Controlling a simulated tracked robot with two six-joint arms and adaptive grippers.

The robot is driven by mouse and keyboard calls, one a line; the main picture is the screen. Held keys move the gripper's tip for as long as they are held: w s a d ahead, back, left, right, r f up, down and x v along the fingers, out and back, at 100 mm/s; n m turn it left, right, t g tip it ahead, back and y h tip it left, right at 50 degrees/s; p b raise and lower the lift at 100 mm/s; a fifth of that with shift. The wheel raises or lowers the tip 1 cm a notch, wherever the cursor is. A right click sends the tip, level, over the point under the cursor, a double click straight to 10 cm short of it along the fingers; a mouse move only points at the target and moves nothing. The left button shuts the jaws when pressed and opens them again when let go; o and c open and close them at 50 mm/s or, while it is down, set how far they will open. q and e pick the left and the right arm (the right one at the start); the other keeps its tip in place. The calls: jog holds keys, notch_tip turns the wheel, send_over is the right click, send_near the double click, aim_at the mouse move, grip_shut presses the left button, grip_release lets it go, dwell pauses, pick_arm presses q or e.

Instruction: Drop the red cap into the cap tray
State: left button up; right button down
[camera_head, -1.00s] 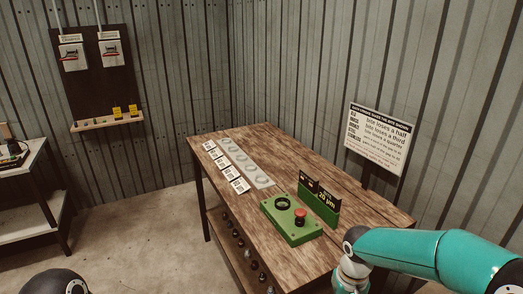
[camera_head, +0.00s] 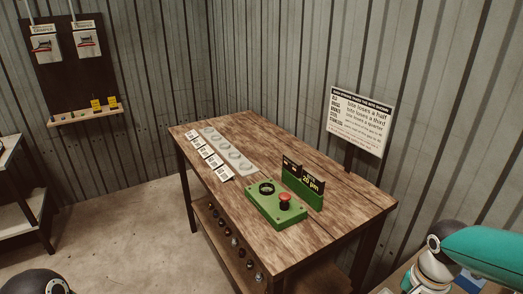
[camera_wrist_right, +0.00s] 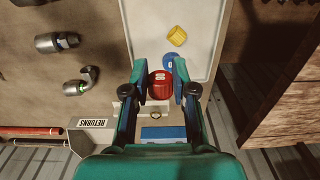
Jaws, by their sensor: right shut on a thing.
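In the right wrist view, my right gripper (camera_wrist_right: 160,76) is shut on the red cap (camera_wrist_right: 160,87), which sits between its two fingers. The red cap is over the near end of a pale, rimmed tray (camera_wrist_right: 135,20). A yellow cap (camera_wrist_right: 177,36) and a blue cap (camera_wrist_right: 171,61) lie in the tray just beyond the fingers. I cannot tell the height of the red cap above the tray. In the head view only part of my right arm shows at the lower right. My left gripper is not in view.
Metal hose fittings (camera_wrist_right: 57,42) lie on the bench left of the tray. A RETURNS bin (camera_wrist_right: 92,124) stands near the gripper's left. A wooden table (camera_head: 330,215) holds a green gauge box (camera_head: 276,209). A gap separates the bench from wooden furniture (camera_wrist_right: 285,100) at right.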

jog(key=shift+f+b, duration=1.95)
jog(key=shift+f, duration=0.95)
jog(key=c, duration=0.9)
grip_release()
jog(key=shift+o, duration=0.2)
jog(key=shift+r, duration=0.1)
jog(key=shift+w+r, duration=0.1)
jog(key=shift+r, duration=0.15)
notch_tip(320, 180, up, 11)
jog(key=shift+r, duration=0.15)
